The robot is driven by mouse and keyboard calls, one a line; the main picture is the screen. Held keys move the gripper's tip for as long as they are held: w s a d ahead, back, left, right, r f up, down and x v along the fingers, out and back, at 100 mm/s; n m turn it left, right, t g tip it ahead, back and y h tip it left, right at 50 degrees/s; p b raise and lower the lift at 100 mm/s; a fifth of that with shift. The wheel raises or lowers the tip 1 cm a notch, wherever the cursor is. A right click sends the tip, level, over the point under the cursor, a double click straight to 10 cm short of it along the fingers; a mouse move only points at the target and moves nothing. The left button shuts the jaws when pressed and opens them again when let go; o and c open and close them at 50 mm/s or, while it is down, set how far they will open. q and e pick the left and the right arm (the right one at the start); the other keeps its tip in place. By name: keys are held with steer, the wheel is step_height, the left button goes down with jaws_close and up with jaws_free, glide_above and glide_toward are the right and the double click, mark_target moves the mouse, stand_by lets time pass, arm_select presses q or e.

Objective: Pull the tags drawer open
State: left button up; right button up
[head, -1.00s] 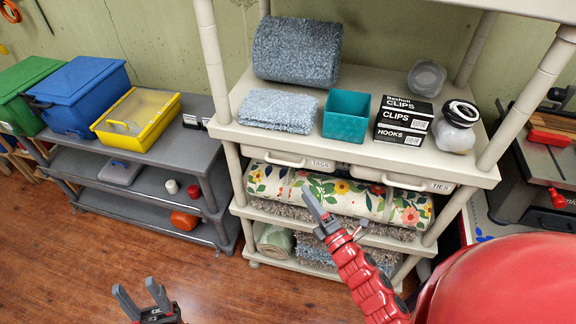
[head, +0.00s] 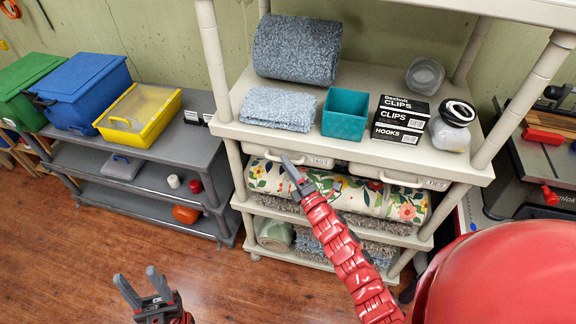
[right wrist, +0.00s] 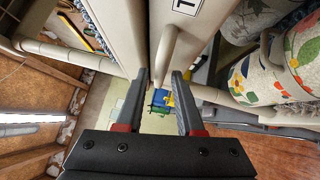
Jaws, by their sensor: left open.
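The tags drawer (head: 338,167) is a pale drawer under the top deck of the beige shelf unit, on the left, with a "TAGS" label (head: 320,161). It looks shut. My right gripper (head: 290,162) is at its handle, partly covering it in the head view. In the right wrist view the pale handle (right wrist: 167,45) lies in line with the gap between the open fingers (right wrist: 160,76); contact cannot be told. My left gripper (head: 141,285) is open and empty, low over the floor at the left.
The ties drawer (head: 385,176) is to the right. A floral roll (head: 350,195) lies below. The wooden floor in front is clear.

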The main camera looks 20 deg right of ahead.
jaws_close()
stand_by(1.2)
